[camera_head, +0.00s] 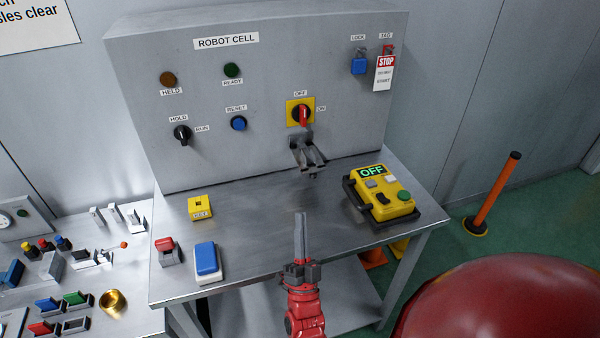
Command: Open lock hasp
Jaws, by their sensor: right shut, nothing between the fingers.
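A blue padlock (359,66) hangs under the LOCK label. My left gripper is not in view.
A yellow control box (382,197) marked OFF sits on the steel table (262,205), right of my gripper. A yellow block (201,208), a red-topped block (168,252) and a blue-and-white block (207,262) are on the left. A STOP tag (384,75) hangs upper right.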

